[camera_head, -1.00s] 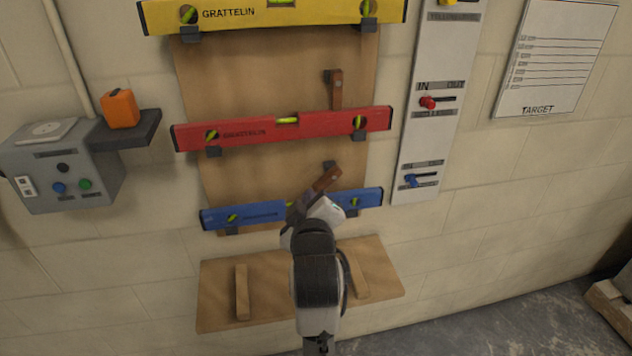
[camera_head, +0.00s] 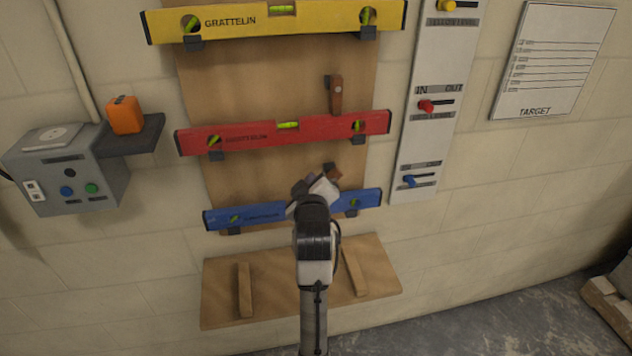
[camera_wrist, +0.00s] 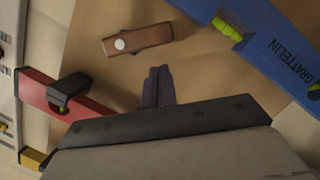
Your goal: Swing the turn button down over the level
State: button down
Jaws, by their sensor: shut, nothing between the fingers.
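The blue level (camera_head: 262,213) rests on brackets low on the wooden board; it also shows at the upper right of the wrist view (camera_wrist: 268,42). The brown turn button (camera_wrist: 150,37) has a pale pivot and lies tilted on the board, its free end towards the blue level but apart from it in that view. In the head view only a bit of the button (camera_head: 333,171) shows; my gripper hides the rest. My gripper (camera_wrist: 160,70) is shut and empty, its fingertips beside the button, with a small gap in the picture; contact cannot be told.
The red level (camera_head: 265,135) hangs above, with an upright turn button (camera_head: 335,95) over it, and the yellow level (camera_head: 235,22) is at the top. A wooden ledge panel (camera_head: 318,285) is below. A grey box with a shelf (camera_head: 140,138) is at left.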

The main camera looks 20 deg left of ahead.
jog(key=shift+w+d+f, duration=0.3)
jog(key=shift+d+f, duration=0.2)
jog(key=shift+f, duration=0.1)
jog(key=shift+f+n, duration=0.4)
jog(key=shift+n, duration=0.4)
jog(key=n, duration=0.1)
jog(key=f+n+t+b, duration=0.1)
jog(key=n, duration=0.1)
jog(key=d+f+n+t+b, duration=0.1)
jog(key=n, duration=0.1)
jog(key=shift+w+f+h, duration=0.2)
jog(key=shift+w+h, duration=0.1)
jog(key=shift+w, duration=0.1)
jog(key=shift+d+f+b, duration=0.1)
jog(key=shift+d+b, duration=0.05)
jog(key=shift+b, duration=0.15)
dwell(0.7)
